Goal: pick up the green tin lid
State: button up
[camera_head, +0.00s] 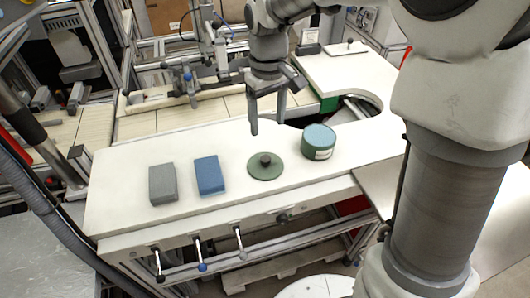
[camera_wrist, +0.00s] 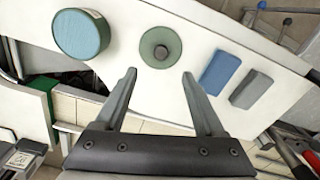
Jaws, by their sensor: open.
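The green tin lid (camera_head: 266,172) is a flat round disc with a dark knob in its middle, lying on the white table. It also shows in the wrist view (camera_wrist: 152,47), beyond my fingertips. My gripper (camera_head: 268,130) is open and empty, above the table on the far side of the lid. In the wrist view my gripper (camera_wrist: 159,74) has its two fingers spread wide, with the lid ahead of the gap and nothing between them. Nothing covers the lid in either view.
A round green tin with a blue-grey top (camera_head: 318,141) stands close to the lid's right. A blue block (camera_head: 209,176) and a grey block (camera_head: 162,184) lie to its left. The table's front edge has several lever handles below it. The white table (camera_head: 118,200) is bare at its left end.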

aim_at(266, 159)
notch_tip(266, 159, down, 12)
jog(key=shift+a+f, duration=0.15)
jog(key=shift+f, duration=0.1)
dwell(0.3)
jog(key=shift+c, duration=0.3)
grip_shut()
